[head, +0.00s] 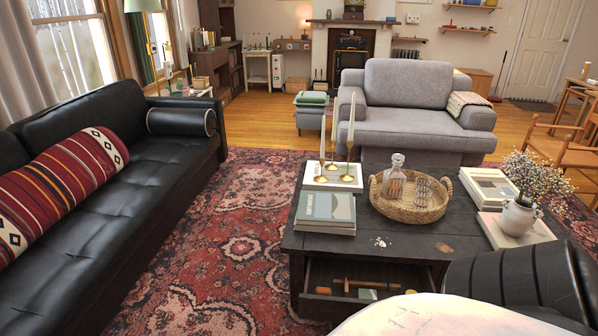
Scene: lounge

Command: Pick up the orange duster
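I cannot pick out an orange duster for certain. A small orange item (323,291) lies at the left of the open drawer (352,272) under the dark coffee table (424,237). Neither of my grippers is in view.
The tabletop holds books (325,208), brass candlesticks (348,172), a wicker tray (411,213) with a glass decanter (394,178), and a flower jug (517,217). A black sofa (95,215) stands left, a black leather seat (520,280) lower right. Patterned rug (215,255) lies clear between sofa and table.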

